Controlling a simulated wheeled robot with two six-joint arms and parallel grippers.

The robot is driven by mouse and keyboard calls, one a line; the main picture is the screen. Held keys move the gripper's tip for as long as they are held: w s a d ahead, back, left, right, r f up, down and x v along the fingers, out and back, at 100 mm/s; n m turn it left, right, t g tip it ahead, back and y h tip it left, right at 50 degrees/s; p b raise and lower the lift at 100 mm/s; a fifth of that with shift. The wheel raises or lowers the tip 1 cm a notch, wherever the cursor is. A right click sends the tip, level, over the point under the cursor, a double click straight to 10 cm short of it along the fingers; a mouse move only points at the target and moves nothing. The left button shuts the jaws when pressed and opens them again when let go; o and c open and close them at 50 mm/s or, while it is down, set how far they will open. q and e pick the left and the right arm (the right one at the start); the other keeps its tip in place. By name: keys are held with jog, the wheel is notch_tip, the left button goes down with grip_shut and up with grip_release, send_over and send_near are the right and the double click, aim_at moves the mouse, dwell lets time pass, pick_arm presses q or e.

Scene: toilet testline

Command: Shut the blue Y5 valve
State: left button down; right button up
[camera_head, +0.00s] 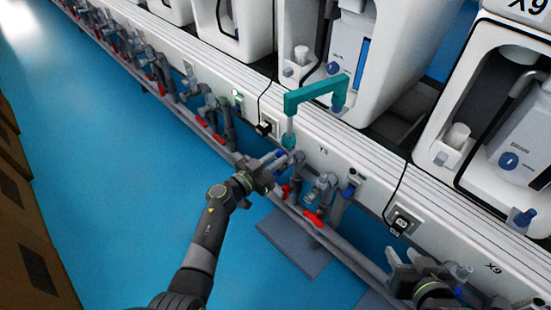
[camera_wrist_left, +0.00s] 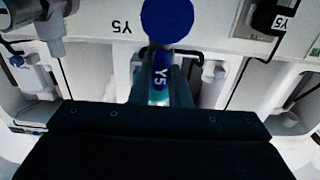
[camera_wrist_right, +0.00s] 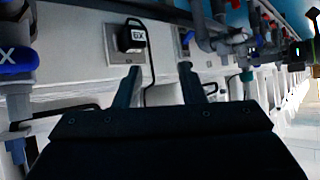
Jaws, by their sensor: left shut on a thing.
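The blue Y5 valve shows in the left wrist view as a large round blue end (camera_wrist_left: 167,20) and a blue body marked Y5 (camera_wrist_left: 160,76). My left gripper (camera_wrist_left: 160,92) is shut on this body, one finger on each side. In the head view my left gripper (camera_head: 284,164) is at the front of the white bench, just below a teal angled pipe (camera_head: 318,91); the valve is mostly hidden there by the gripper. My right gripper (camera_head: 405,262) is open and empty at the lower right; its spread fingers also show in the right wrist view (camera_wrist_right: 158,82).
Grey pipes with red handles (camera_head: 312,217) run along the bench front, right of my left gripper. A black plug (camera_head: 401,222) with a cable sits near my right gripper. White toilet units (camera_head: 500,130) stand on the bench. The blue floor (camera_head: 110,170) at left is clear.

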pick_arm(q)
jog(key=m+p, duration=0.2)
jog(key=m, duration=0.1)
jog(key=shift+r, duration=0.1)
jog(key=m, duration=0.2)
jog(key=shift+s+m+p, duration=0.1)
jog(key=shift+m+p, duration=0.2)
jog(key=shift+p, duration=0.05)
jog(key=m, duration=0.3)
jog(key=shift+d+m, duration=0.1)
jog(key=shift+m, duration=0.2)
jog(key=m, duration=0.5)
jog(key=shift+s+f, duration=0.1)
jog(key=shift+f, duration=0.15)
jog(key=shift+m, duration=1.2)
jog(key=shift+f+m, duration=0.1)
jog(key=shift+m, duration=0.6)
pick_arm(e)
jog(key=s+a+f+g+y, duration=0.1)
jog(key=s+a+f+g, duration=0.1)
jog(key=s+f+g, duration=0.4)
jog(key=shift+s+f+g+y, duration=0.35)
jog(key=shift+s+f, duration=0.2)
jog(key=shift+s, duration=1.4)
jog(key=shift+a, duration=0.1)
jog(key=shift+w, duration=0.15)
